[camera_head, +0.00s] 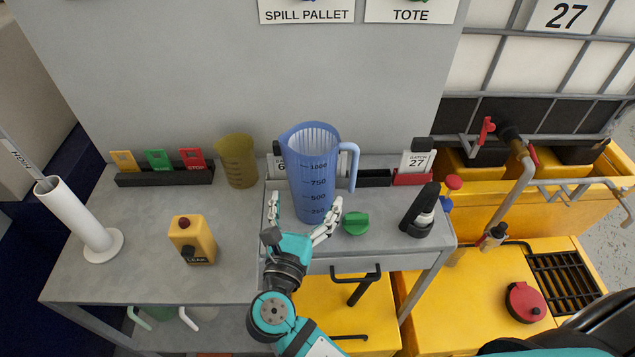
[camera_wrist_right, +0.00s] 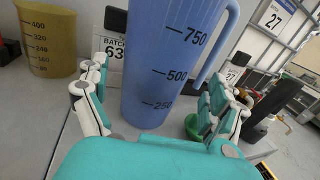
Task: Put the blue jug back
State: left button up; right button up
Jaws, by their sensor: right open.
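The blue jug (camera_head: 314,172) with dark volume marks stands upright on the grey bench (camera_head: 245,268), its handle to the right. It also fills the middle of the right wrist view (camera_wrist_right: 168,70). My right gripper (camera_head: 305,212) is open, with one finger on each side of the jug's lower part. In the right wrist view its fingers (camera_wrist_right: 160,105) flank the jug; I cannot tell whether they touch it. My left gripper is not in view.
A green cap (camera_head: 355,223) and a black device (camera_head: 420,212) stand right of the jug. A brown jug (camera_head: 237,160) and card rack (camera_head: 165,176) stand behind left. A yellow leak box (camera_head: 191,240) and white tube (camera_head: 77,215) are left. Yellow pallets (camera_head: 465,290) lie right.

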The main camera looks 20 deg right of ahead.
aim_at(310, 149)
jog(key=x, duration=0.2)
jog(key=b+x, duration=0.1)
jog(key=x, duration=0.1)
jog(key=r+x, duration=0.1)
jog(key=x, duration=0.1)
jog(key=shift+d+b, duration=0.15)
jog(key=shift+b, duration=0.15)
jog(key=shift+c, duration=0.2)
jog(key=shift+c, duration=1.1)
jog(key=c, duration=1.1)
jog(key=shift+r, duration=0.1)
jog(key=shift+c, duration=0.5)
jog(key=shift+r, duration=0.1)
